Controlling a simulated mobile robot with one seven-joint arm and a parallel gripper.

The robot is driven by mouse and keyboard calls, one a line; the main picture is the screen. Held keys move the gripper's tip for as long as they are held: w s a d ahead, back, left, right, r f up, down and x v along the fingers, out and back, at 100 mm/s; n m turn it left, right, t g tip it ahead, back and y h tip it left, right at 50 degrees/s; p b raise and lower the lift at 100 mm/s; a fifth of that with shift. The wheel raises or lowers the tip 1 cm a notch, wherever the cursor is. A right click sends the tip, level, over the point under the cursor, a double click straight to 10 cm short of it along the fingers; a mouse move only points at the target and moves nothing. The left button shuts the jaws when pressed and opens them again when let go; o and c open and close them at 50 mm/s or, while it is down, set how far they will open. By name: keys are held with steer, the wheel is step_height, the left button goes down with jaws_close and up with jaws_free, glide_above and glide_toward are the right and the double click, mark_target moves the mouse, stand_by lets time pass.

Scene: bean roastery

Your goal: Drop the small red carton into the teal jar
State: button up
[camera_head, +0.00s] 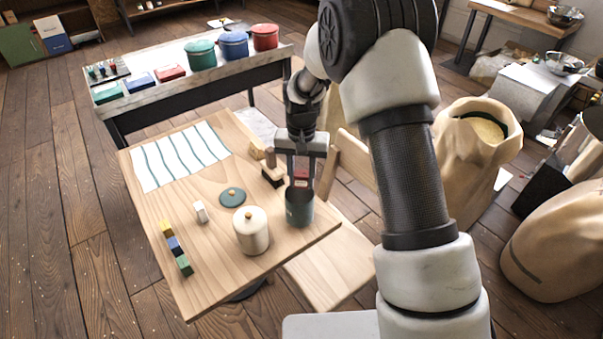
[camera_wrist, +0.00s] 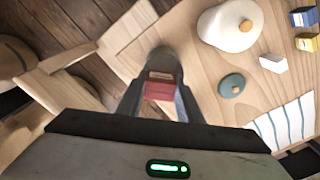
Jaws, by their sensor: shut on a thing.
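My gripper (camera_head: 300,180) is shut on the small red carton (camera_wrist: 162,86) and holds it over the teal jar. A bit of the carton's red (camera_head: 301,172) shows between the fingers in the head view. The teal jar (camera_head: 300,208) stands open on the near right part of the wooden table, straight below the fingers. In the wrist view the jar's rim (camera_wrist: 161,52) shows just beyond the carton, partly hidden by it and the fingers. I cannot tell whether the carton's lower end is inside the mouth. A teal lid with a wooden knob (camera_head: 232,197) lies on the table.
A cream lidded jar (camera_head: 251,232) stands left of the teal jar. A white carton (camera_head: 201,212) and yellow, blue and green cartons (camera_head: 176,246) lie further left. A wooden chair (camera_head: 345,165) stands at the table's right. A striped cloth (camera_head: 178,155) covers the far table end.

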mark_target(302, 174)
steer(key=shift+f, duration=0.75)
steer(key=o, duration=1.1)
step_height(302, 174, up, 18)
steer(key=shift+f, duration=0.25)
